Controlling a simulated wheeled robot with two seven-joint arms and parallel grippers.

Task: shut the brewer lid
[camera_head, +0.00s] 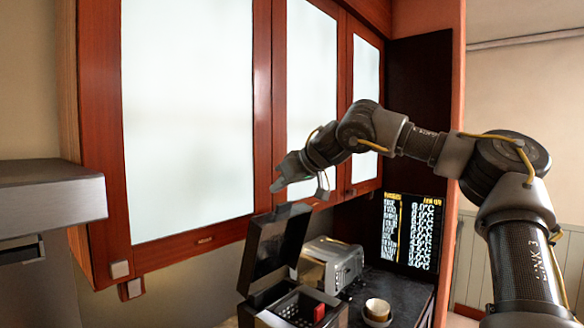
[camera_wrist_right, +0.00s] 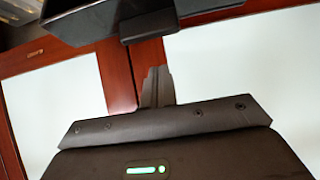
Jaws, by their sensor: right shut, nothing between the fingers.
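The brewer lid (camera_head: 274,243) is a dark panel standing raised, nearly upright, at the back of the brewer (camera_head: 283,300). The brewer is a dark box with its top open, showing a slotted inside and a small red part. My right gripper (camera_head: 277,188) is shut and empty, just above the lid's top edge and in front of the cabinet doors; they look apart. In the right wrist view my shut fingers (camera_wrist_right: 157,76) point at a dark edge at the top, probably the lid (camera_wrist_right: 150,25). My left gripper is not in view.
A metal toaster (camera_head: 335,264) stands right behind the brewer. A small cup (camera_head: 377,309) sits on the dark counter (camera_head: 408,290) to the right. A board with writing (camera_head: 408,230) stands at the back. Wall cabinets (camera_head: 190,232) hang close behind my right gripper.

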